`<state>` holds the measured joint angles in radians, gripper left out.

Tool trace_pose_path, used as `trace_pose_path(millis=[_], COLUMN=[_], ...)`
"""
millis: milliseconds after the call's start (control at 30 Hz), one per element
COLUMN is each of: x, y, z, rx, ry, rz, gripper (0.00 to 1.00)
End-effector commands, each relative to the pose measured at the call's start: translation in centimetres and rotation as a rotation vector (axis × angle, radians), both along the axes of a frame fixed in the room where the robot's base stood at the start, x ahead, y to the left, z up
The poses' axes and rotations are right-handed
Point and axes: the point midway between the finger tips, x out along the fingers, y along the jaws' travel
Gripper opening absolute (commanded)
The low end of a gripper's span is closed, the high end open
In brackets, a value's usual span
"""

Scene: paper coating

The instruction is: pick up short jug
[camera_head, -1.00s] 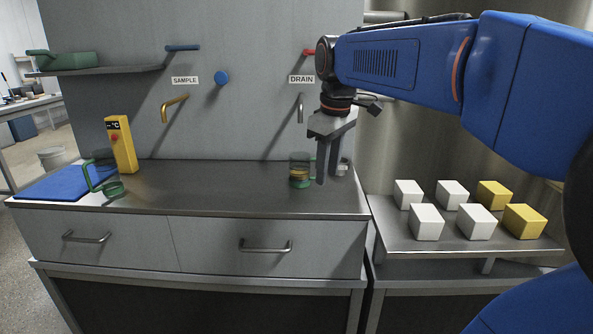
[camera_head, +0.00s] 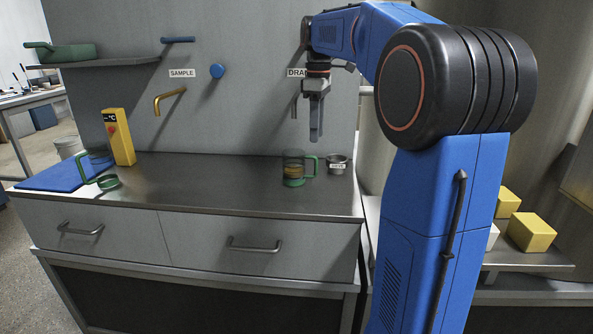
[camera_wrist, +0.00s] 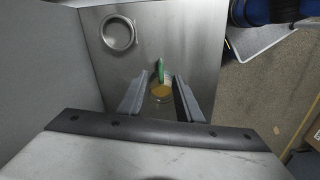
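A clear jug with a green handle and green base (camera_head: 293,170) stands on the steel counter under the DRAIN sign, with a brownish-yellow content inside. A second clear jug with a green handle (camera_head: 107,182) stands at the left beside the blue mat; I cannot tell for certain which is the short one. My gripper (camera_head: 316,139) points down above the counter, a little right of and above the right jug. In the wrist view my gripper (camera_wrist: 160,95) is open, its two fingers apart, and that jug (camera_wrist: 162,91) shows below between them. The gripper holds nothing.
A small metal cup labelled SIEVE (camera_head: 337,165) stands right of the jug. A yellow thermometer-like device (camera_head: 119,137) and a blue mat (camera_head: 58,173) are at the left. The counter's middle (camera_head: 205,180) is clear. Yellow blocks (camera_head: 531,232) sit on a side shelf, partly hidden by my arm.

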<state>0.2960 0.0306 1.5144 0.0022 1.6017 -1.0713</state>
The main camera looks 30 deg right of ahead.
Motion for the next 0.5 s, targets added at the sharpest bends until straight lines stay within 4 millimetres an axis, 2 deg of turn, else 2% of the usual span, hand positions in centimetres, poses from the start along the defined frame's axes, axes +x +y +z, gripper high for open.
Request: trace_pose_path(millis=[300, 500], x=[-0.1, -0.1], y=[0.1, 0.1], z=[-5.6, -8.0], rx=[0.0, 0.0], ry=[0.001, 0.0], rz=[-0.001, -0.001], gripper=[0.32, 0.32])
